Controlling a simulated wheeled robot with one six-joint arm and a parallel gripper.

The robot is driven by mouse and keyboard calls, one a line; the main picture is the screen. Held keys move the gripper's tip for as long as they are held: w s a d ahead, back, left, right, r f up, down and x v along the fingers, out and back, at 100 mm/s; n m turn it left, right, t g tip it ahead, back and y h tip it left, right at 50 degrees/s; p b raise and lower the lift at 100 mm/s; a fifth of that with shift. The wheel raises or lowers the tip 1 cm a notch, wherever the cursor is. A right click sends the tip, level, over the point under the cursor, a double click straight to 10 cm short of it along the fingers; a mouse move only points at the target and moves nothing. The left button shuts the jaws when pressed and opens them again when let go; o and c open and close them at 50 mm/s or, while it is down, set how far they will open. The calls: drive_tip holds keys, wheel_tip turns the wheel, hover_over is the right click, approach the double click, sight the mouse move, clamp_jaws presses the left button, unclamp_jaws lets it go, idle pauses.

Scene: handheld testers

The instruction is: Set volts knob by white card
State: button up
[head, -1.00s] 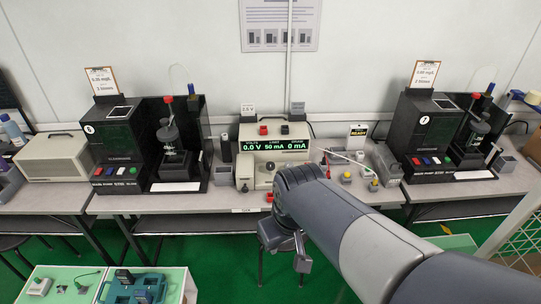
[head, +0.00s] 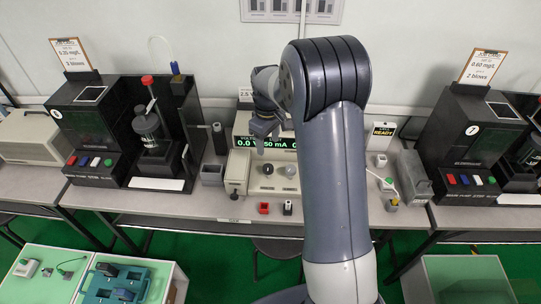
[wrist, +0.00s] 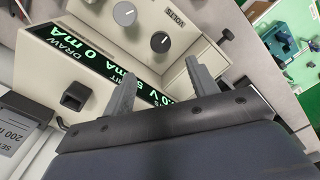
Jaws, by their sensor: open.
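The cream power supply (head: 236,170) stands on the bench, its green display reading 0.0 V and 50 mA. The white card (head: 245,93) reading 2.5 V stands behind the supply, partly hidden by my arm. My gripper (wrist: 160,72) is open and empty, its fingertips either side of the line to the volts knob, apparently short of it.
Another card (wrist: 20,125) reading SET 200 shows at the left of the wrist view. Black tester stations (head: 95,140) (head: 465,150) flank the supply. Red (head: 264,208) and black (head: 287,209) pieces sit at the bench's front edge. A READY sign (head: 383,132) stands to the right.

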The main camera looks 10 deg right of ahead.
sight(268, 167)
wheel_tip(268, 167, down, 11)
drive_tip(key=shift+r+p, duration=0.2)
drive_tip(key=shift+p, duration=0.55)
drive_tip(key=shift+c, duration=0.3)
drive_tip(key=c, duration=0.9)
drive_tip(key=shift+c, duration=0.2)
